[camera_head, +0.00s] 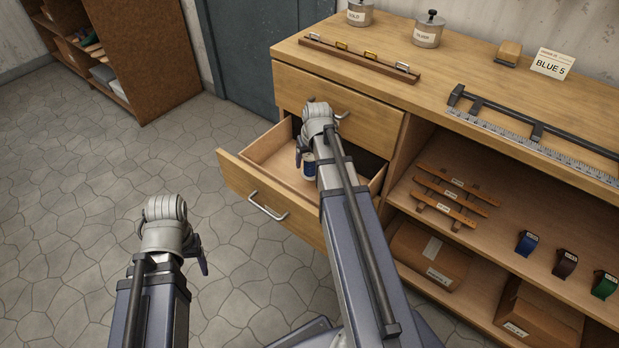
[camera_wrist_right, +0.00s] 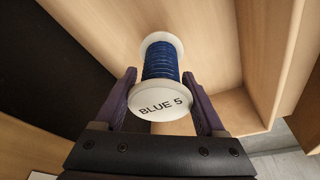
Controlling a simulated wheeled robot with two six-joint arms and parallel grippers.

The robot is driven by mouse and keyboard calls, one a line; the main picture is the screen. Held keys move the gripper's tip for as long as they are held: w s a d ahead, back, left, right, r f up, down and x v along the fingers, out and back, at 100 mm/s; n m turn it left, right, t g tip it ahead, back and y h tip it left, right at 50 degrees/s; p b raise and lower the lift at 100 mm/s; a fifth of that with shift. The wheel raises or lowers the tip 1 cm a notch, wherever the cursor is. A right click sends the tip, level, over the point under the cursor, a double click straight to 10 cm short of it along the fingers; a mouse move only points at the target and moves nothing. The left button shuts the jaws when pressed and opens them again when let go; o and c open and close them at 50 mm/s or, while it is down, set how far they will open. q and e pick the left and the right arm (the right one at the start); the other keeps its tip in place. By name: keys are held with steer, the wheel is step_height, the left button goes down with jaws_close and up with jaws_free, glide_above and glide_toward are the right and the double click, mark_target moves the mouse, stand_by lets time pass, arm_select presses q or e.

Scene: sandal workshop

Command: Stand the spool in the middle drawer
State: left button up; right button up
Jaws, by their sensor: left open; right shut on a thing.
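The blue-thread spool (camera_wrist_right: 161,66) has white ends, and the near end reads "BLUE 5". My right gripper (camera_wrist_right: 160,88) is shut on it, one finger on each side. In the head view the spool (camera_head: 309,170) shows partly behind my right arm, upright inside the pulled-out middle drawer (camera_head: 237,178). I cannot tell whether its lower end touches the drawer floor. The drawer also shows in the right wrist view (camera_wrist_right: 212,45); it looks otherwise empty, though my arm hides part. My left gripper (camera_head: 202,262) is open and empty, out over the floor left of the drawer.
The top drawer (camera_head: 365,112) is shut above. The bench top holds two lidded tins (camera_head: 429,30), a "BLUE 5" card (camera_head: 552,64) and a ruler rail (camera_head: 530,135). The floor at left is clear.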

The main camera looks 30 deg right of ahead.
mark_target(309, 170)
steer(key=shift+f+b, duration=1.95)
steer(key=shift+f, duration=0.2)
steer(key=shift+f, duration=0.2)
steer(key=o, duration=1.3)
steer(key=shift+r, duration=0.1)
steer(key=p+v, duration=1.1)
steer(key=v, duration=0.1)
steer(key=shift+r, duration=0.15)
steer(key=shift+w, duration=0.1)
